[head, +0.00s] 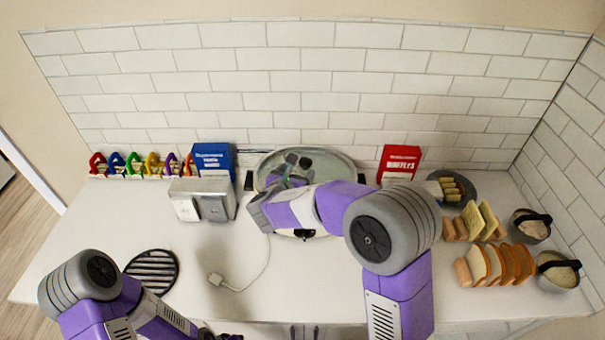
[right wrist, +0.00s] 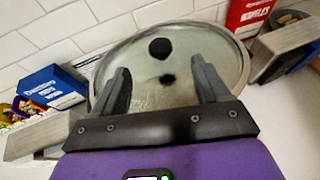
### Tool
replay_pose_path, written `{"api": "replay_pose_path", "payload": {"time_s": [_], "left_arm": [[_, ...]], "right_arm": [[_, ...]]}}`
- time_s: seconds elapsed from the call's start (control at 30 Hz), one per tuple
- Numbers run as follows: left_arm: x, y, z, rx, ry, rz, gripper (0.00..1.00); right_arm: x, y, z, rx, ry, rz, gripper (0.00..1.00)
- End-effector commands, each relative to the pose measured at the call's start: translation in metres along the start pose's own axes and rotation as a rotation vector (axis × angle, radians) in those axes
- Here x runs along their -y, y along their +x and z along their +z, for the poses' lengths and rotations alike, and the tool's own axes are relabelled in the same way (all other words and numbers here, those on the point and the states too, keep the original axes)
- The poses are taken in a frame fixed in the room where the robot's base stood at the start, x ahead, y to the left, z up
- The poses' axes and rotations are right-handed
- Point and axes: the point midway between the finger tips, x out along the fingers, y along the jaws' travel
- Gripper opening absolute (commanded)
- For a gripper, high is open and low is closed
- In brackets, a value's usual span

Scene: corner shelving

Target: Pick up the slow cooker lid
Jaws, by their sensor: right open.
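The slow cooker (head: 305,235) stands at the back middle of the counter, partly hidden behind my right arm. Its oval glass lid (head: 333,164) lies on top, and it fills much of the right wrist view (right wrist: 140,75). A black knob (right wrist: 160,48) shows on the lid, with a second dark spot below it that may be its shadow or reflection. My right gripper (head: 298,160) is open and empty over the lid. In the right wrist view its fingers (right wrist: 163,82) stand apart, with the knob just beyond their tips. My left gripper is mostly cut off at the bottom edge.
A silver toaster (head: 203,200) and a blue box (head: 213,160) stand left of the cooker. A red waffle box (head: 399,162) is at its right. A black round trivet (head: 152,271) lies front left.

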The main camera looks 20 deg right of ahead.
Motion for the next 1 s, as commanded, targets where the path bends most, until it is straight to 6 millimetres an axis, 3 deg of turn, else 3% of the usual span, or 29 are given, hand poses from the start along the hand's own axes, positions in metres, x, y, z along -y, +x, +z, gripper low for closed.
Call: {"api": "replay_pose_path", "payload": {"time_s": [0.03, 0.13, 0.7, 1.0], "left_arm": [[0.004, 0.009, -0.001, -0.001, 0.000, 0.000, 0.43], [0.005, 0.013, -0.001, -0.001, 0.000, 0.000, 0.43], [0.001, 0.002, -0.001, -0.002, 0.000, 0.000, 0.43], [0.001, 0.002, -0.001, -0.002, 0.000, 0.000, 0.43]], "right_arm": [[0.000, 0.004, -0.009, 0.001, 0.000, 0.000, 0.75], [0.000, 0.007, -0.013, 0.001, 0.000, -0.001, 0.75], [0.006, 0.076, -0.009, -0.002, 0.001, -0.002, 0.75], [0.005, 0.081, -0.009, -0.001, 0.000, 0.000, 0.75]]}}
